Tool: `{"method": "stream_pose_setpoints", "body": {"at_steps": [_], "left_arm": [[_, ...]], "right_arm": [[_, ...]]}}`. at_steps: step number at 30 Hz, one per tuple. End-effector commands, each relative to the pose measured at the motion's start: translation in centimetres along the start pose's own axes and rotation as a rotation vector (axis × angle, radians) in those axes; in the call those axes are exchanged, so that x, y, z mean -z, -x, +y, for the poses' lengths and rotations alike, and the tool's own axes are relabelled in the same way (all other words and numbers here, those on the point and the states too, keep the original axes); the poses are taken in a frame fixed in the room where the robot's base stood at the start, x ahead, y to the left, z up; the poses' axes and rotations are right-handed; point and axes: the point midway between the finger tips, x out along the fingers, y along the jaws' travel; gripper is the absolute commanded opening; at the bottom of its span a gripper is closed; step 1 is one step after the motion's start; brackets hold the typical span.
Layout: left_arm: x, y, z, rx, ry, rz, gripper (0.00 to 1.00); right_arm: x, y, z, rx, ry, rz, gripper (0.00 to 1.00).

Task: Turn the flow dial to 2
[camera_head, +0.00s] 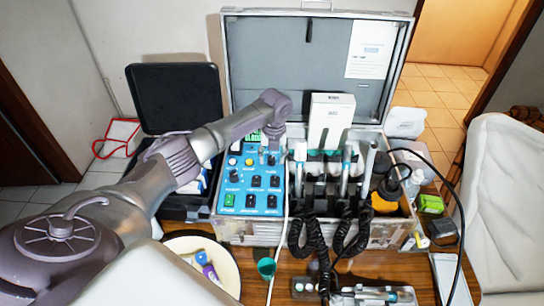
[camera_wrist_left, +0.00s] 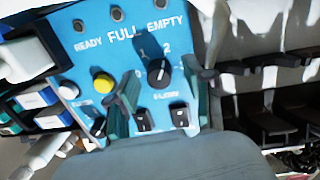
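The blue control panel (camera_head: 240,201) is on the left part of the open metal case. In the left wrist view, the black flow dial (camera_wrist_left: 158,73) stands on this panel (camera_wrist_left: 88,62), with the numbers 1 and 2 printed above it. A pale mark shows on the dial, but I cannot tell exactly which number it points to. My left gripper (camera_wrist_left: 158,98) is open, with one finger on each side of the dial and a gap visible. In the head view my left gripper (camera_head: 272,146) is over the panel's upper right. My right gripper is not in view.
A yellow button (camera_wrist_left: 102,83) and black switches (camera_wrist_left: 180,115) lie close to the fingers. Handpieces with coiled black hoses (camera_head: 340,235) stand right of the panel. A white box (camera_head: 330,119) stands behind. A bowl (camera_head: 228,264) is in front.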

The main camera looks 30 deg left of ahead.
Motion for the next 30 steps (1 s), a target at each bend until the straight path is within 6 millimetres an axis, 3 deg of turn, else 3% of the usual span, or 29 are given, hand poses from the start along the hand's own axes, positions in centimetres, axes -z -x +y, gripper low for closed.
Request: {"method": "stream_pose_setpoints", "body": {"at_steps": [7,21,30], "left_arm": [[-0.1,1.0,0.0,0.001,0.000,-0.002,0.52],[-0.1,10.1,-0.1,0.002,-0.001,-0.003,0.52],[0.0,12.0,0.0,0.000,0.000,0.000,0.52]], "right_arm": [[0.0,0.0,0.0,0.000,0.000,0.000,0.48],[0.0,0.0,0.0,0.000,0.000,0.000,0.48],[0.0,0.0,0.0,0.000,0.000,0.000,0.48]]}}
